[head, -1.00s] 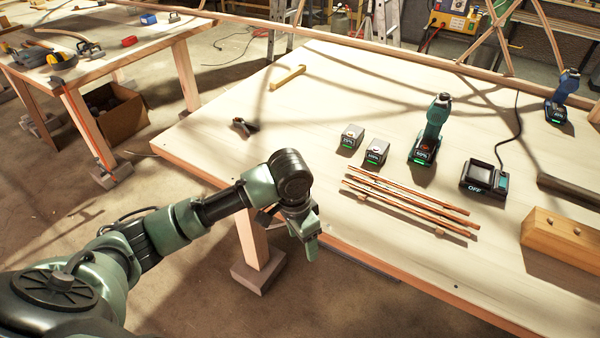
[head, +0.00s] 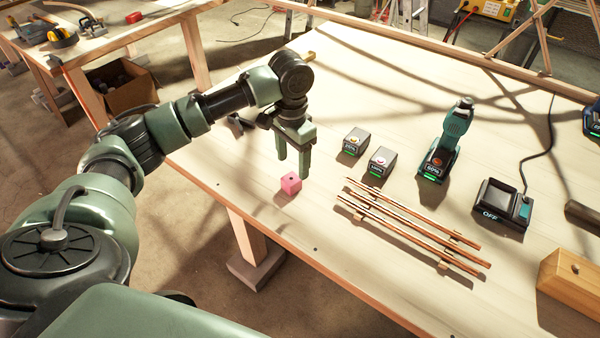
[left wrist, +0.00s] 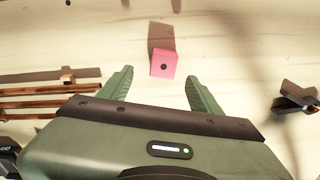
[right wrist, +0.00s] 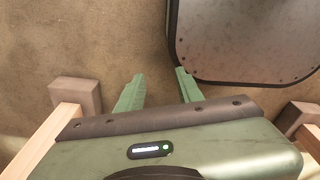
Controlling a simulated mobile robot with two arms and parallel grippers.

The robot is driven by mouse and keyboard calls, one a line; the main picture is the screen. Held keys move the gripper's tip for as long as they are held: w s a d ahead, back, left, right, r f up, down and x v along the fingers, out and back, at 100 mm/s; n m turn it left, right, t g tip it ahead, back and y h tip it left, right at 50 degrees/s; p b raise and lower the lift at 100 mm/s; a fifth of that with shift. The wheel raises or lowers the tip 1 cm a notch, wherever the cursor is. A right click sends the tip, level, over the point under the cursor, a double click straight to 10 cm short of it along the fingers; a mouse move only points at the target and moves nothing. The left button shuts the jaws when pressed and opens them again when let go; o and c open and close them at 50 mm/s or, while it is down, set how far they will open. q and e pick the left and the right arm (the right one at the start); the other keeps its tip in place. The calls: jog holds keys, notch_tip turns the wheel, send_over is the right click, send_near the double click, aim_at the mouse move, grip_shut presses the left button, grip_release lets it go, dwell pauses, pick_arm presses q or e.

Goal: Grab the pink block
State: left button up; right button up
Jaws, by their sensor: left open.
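The pink block (head: 290,184) is a small cube with a dark dot on one face. It sits on the workbench (head: 250,195) near its front left edge. My left gripper (head: 292,167) points down just above and behind the block in the head view, open and empty. In the left wrist view the block (left wrist: 163,63) lies beyond the fingertips (left wrist: 158,72), roughly in line with the gap between them. It does not appear to be gripped. My right gripper (right wrist: 160,73) shows only in the right wrist view, its fingers apart and empty over the floor.
A teal drill (head: 440,160) and a charger (head: 503,205) stand farther right. A dark clamp (head: 237,125) lies left, behind my arm.

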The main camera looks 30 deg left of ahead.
aim_at(291, 178)
pick_arm(q)
jog(key=f, duration=0.1)
jog(key=f+p, duration=0.1)
jog(key=f, duration=0.1)
jog(key=shift+s+a+f, duration=0.2)
jog(key=shift+s+f, duration=0.1)
jog(key=f, duration=0.2)
jog(key=shift+w+a+f+p, duration=0.1)
jog(key=shift+w+f+p, duration=0.1)
jog(key=shift+f+p, duration=0.2)
jog(key=shift+f, duration=0.4)
grip_shut()
pick_arm(e)
jog(key=s+r, duration=0.1)
jog(key=s, duration=0.1)
jog(key=shift+s+a+r, duration=0.1)
jog(key=shift+s+r, duration=0.25)
